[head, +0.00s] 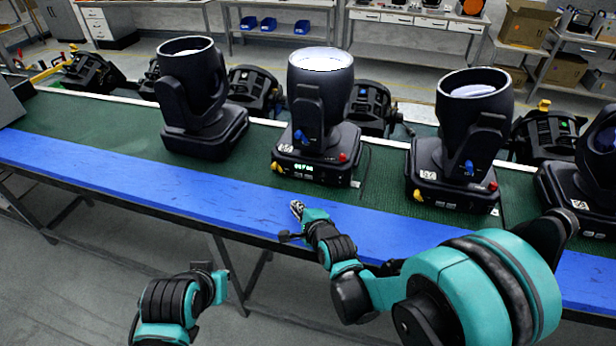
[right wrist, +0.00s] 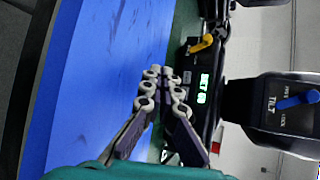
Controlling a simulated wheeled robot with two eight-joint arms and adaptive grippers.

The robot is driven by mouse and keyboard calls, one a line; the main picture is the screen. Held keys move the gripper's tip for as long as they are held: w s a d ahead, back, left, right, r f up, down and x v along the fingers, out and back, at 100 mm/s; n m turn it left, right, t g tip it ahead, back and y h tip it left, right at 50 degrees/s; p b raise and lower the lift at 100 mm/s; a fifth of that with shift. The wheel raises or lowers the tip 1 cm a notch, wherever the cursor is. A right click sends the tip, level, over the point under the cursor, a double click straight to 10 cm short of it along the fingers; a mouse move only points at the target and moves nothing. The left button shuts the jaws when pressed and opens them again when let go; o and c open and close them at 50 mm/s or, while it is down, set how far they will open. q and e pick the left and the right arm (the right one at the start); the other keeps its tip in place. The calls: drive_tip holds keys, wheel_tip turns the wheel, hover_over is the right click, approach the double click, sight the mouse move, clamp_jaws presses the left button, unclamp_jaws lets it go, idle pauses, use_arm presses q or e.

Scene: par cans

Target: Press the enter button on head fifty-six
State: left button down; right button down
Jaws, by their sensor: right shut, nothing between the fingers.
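The middle moving head light (head: 318,150) stands upright on the green bench, its round top lit white. Its base has a lit green display (head: 303,168), which also shows in the right wrist view (right wrist: 203,89). Small buttons (right wrist: 187,77) sit beside the display; I cannot tell which is enter. No fixture number is readable as fifty-six. My right gripper (head: 297,207) is shut and empty, over the blue strip in front of this base and apart from it. Its closed fingers (right wrist: 157,72) point toward the panel side. My left arm (head: 175,303) is low at the front; its fingers are not clear.
Similar lights stand at left (head: 197,100) and right (head: 466,140) on the green bench top (head: 100,125). A yellow knob (right wrist: 200,44) and a red knob (head: 343,158) stick out of the middle base. The blue strip (head: 150,180) along the front edge is clear.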

approach(302, 178)
drive_tip(key=shift+s+a+f+x, duration=0.1)
drive_tip(key=shift+f+x, duration=0.05)
drive_tip(key=shift+x, duration=0.7)
drive_tip(key=shift+s+a+f+x, duration=0.1)
drive_tip(key=shift+f+x, duration=0.05)
drive_tip(key=shift+x, duration=0.75)
drive_tip(key=shift+s+f+x, duration=0.15)
drive_tip(key=shift+f+x, duration=0.05)
drive_tip(key=shift+x, duration=0.65)
drive_tip(key=shift+w, duration=0.15)
drive_tip(key=shift+w+d, duration=0.15)
drive_tip(key=shift+w, duration=0.1)
drive_tip(key=shift+w+d, duration=0.1)
drive_tip(key=shift+w, duration=0.25)
idle(0.5)
drive_tip(key=shift+s+a, duration=0.25)
drive_tip(key=shift+s, duration=0.55)
